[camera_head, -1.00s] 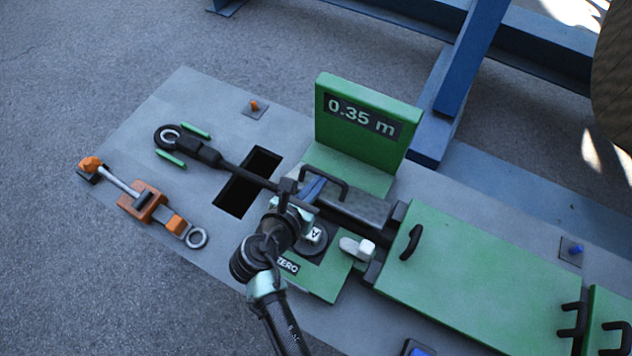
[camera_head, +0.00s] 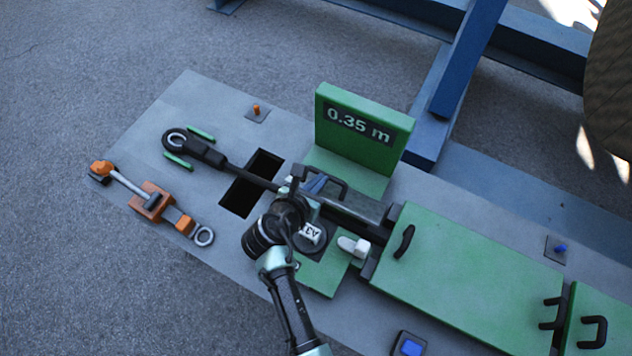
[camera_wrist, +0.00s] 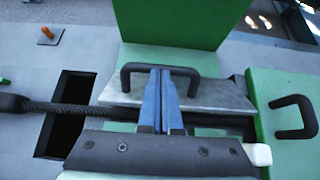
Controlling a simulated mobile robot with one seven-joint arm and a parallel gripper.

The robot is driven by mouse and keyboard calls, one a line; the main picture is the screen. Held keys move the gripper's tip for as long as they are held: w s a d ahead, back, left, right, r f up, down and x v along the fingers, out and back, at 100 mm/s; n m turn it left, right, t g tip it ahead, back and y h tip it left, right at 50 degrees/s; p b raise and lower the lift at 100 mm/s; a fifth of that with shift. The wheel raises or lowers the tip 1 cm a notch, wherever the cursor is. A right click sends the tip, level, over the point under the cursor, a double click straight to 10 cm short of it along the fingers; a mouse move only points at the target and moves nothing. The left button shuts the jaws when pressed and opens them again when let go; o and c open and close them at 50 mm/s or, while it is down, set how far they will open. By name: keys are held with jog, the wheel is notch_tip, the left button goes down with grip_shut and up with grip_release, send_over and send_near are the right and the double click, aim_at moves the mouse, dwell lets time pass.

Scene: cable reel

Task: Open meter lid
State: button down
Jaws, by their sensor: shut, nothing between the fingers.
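The meter is a green housing with an upright display panel (camera_head: 356,128) reading 0.35 m. Its lid (camera_head: 358,203) is a grey plate with a black loop handle (camera_head: 334,183), lying flat over the cable path. In the wrist view the lid (camera_wrist: 225,97) shows with its handle (camera_wrist: 130,74) at the middle. My gripper (camera_wrist: 161,72) has its two blue fingers pressed together. Their tips overlap the handle's crossbar in the picture; I cannot tell whether they touch it. In the head view my gripper (camera_head: 316,184) is over the lid's left part.
A black cable (camera_head: 250,176) with an eye end runs over a dark slot (camera_head: 239,200) into the meter. An orange clamp tool (camera_head: 152,202) lies at left. A white lever (camera_head: 354,246) is right of my wrist. A green cover (camera_head: 465,250) lies further right.

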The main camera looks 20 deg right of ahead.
jog(key=r+p, duration=0.1)
jog(key=p, duration=0.1)
jog(key=w+d+g+y+p, duration=0.1)
jog(key=p, duration=0.1)
jog(key=shift+d+r, duration=0.15)
jog(key=shift+r, duration=0.25)
jog(key=shift+w+d+r+g+y+p, duration=0.1)
jog(key=shift+w+d+g+y+p, duration=0.25)
jog(key=shift+p, duration=0.9)
jog(key=shift+w+d+g+y+p, duration=0.35)
jog(key=shift+d+g+y+p, duration=0.25)
jog(key=shift+y+p, duration=0.2)
jog(key=shift+w+d+f, duration=0.2)
jog(key=shift+w+d, duration=0.15)
jog(key=shift+d, duration=0.15)
jog(key=shift+w+d, duration=0.1)
jog(key=shift+r, duration=0.1)
